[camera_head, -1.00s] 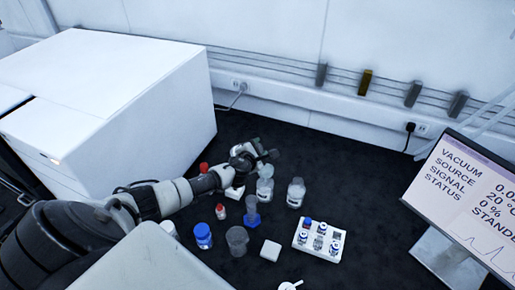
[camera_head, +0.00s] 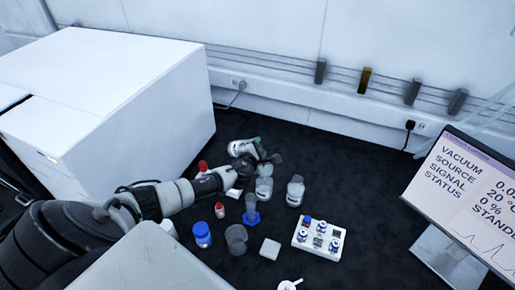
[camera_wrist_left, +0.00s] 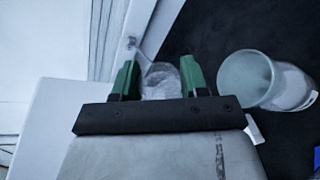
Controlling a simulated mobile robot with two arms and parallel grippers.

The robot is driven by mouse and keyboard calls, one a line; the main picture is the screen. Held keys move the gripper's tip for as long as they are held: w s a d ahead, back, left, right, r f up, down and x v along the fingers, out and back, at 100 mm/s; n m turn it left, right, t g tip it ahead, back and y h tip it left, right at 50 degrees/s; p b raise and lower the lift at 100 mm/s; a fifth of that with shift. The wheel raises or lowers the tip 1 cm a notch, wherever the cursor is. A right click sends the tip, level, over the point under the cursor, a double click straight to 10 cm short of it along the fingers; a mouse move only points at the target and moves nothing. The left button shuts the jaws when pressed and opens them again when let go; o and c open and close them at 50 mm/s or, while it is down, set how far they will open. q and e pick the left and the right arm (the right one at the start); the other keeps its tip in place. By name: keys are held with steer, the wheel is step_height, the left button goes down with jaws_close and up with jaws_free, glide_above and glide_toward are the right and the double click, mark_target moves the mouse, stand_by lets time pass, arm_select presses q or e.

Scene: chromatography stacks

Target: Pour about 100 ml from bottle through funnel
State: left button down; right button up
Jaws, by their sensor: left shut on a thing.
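My left gripper (camera_head: 256,158) is shut on a clear bottle (camera_head: 243,146) with a pale label, tilted above the bench. In the left wrist view the bottle (camera_wrist_left: 160,82) shows between the green fingers. Just below and right of the gripper stands a clear labelled vessel (camera_head: 264,190); its top looks wider and greyish, perhaps the funnel, but I cannot tell for sure. In the left wrist view a wide round opening (camera_wrist_left: 245,78) sits to the right of the fingers, apart from them. Any liquid stream is too small to tell. My right gripper is not in view.
Another clear bottle (camera_head: 296,191) stands to the right. A blue-based cylinder (camera_head: 251,217), a grey beaker (camera_head: 236,240), a blue-capped jar (camera_head: 202,235), a small red-capped bottle (camera_head: 219,210) and a vial rack (camera_head: 318,240) stand nearer. A large white instrument (camera_head: 110,90) stands left.

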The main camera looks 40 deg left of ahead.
arm_select(q)
steer(key=shift+d+m, duration=0.1)
steer(key=shift+m, duration=0.3)
steer(key=shift+d+f+m+y, duration=0.1)
steer(key=shift+m+y, duration=0.2)
steer(key=shift+m, duration=0.1)
steer(key=shift+t, duration=0.3)
steer(key=shift+f+m, duration=0.1)
steer(key=shift+m, duration=0.2)
steer(key=shift+d, duration=0.1)
